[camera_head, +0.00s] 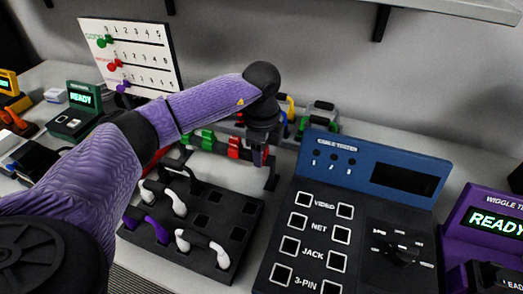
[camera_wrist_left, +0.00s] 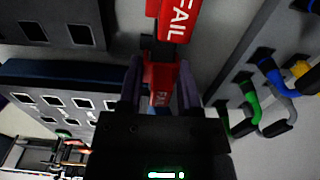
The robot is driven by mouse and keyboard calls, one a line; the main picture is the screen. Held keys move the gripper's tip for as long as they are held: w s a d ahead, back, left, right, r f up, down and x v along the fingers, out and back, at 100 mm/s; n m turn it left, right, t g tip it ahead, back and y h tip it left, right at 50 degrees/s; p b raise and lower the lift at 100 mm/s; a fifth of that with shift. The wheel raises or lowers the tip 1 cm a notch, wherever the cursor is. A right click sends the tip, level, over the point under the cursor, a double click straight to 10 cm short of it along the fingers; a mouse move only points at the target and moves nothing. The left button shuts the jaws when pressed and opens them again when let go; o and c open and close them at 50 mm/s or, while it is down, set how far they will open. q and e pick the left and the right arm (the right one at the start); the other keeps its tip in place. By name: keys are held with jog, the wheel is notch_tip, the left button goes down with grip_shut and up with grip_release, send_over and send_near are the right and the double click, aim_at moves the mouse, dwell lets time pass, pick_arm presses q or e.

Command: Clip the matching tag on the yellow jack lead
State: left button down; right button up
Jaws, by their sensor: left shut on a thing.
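My left gripper (camera_head: 262,155) points down over the tag rack, at the end of my purple arm. In the left wrist view, its fingers (camera_wrist_left: 160,92) are shut on a red tag (camera_wrist_left: 160,75) with FAIL lettering. A second red FAIL tag (camera_wrist_left: 180,18) lies just beyond it. On the rack, red tags (camera_head: 233,147) and green tags (camera_head: 207,139) show left of the gripper. A yellow lead (camera_head: 290,107) hangs behind the gripper, mostly hidden; a yellow end also shows at the right edge of the left wrist view (camera_wrist_left: 300,68). My right gripper is out of view.
A blue-topped cable tester (camera_head: 325,147) with labelled sockets stands right of the gripper. A black socketed tray (camera_head: 225,213) with white and purple plugs is in front. A purple wiggle tester (camera_head: 490,215) is far right. A white numbered board (camera_head: 130,57) stands back left.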

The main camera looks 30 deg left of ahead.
pick_arm(q)
jog(key=shift+r, duration=0.1)
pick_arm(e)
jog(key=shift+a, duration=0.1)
pick_arm(q)
notch_tip(320, 180, up, 10)
jog(key=p, duration=0.3)
jog(key=shift+r, duration=0.1)
notch_tip(320, 180, up, 3)
jog(key=p, duration=0.3)
jog(key=shift+f, duration=0.2)
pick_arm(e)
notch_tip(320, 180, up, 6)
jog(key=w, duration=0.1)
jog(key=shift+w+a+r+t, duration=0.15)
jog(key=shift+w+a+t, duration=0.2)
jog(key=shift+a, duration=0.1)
